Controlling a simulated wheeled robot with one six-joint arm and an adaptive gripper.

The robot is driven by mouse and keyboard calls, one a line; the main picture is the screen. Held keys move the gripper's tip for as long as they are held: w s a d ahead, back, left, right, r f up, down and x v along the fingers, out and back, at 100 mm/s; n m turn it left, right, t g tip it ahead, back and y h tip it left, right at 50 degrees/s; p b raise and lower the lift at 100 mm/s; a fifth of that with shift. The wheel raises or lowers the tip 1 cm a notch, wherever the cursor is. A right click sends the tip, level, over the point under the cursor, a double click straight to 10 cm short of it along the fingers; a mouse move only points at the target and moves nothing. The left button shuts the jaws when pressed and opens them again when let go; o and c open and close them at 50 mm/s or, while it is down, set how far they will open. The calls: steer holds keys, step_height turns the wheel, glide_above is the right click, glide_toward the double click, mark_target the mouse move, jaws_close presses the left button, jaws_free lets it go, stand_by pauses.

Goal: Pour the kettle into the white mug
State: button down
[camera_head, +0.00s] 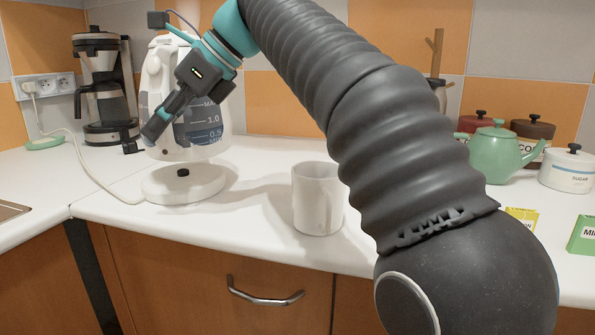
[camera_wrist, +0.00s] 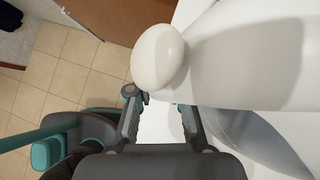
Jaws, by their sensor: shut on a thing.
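The white kettle (camera_head: 213,122), with a level window marked in litres, is upright just above its white round base (camera_head: 183,185) at the left of the counter. The white mug (camera_head: 317,200) stands upright on the counter, right of the base and apart from the kettle.
A coffee maker (camera_head: 104,90) stands at the back left. A green teapot (camera_head: 497,152), a sugar canister (camera_head: 567,170) and small boxes stand at the right. A cord runs from the base to the wall socket. Counter between base and mug is clear.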

steer(key=shift+w+a+f, duration=0.1)
steer(key=shift+a+f, duration=0.25)
steer(key=shift+f, duration=0.3)
steer(key=shift+w+a+f, duration=0.1)
steer(key=shift+a+f, duration=0.25)
steer(key=shift+f, duration=0.35)
steer(key=shift+a+f, duration=0.35)
steer(key=shift+f, duration=0.3)
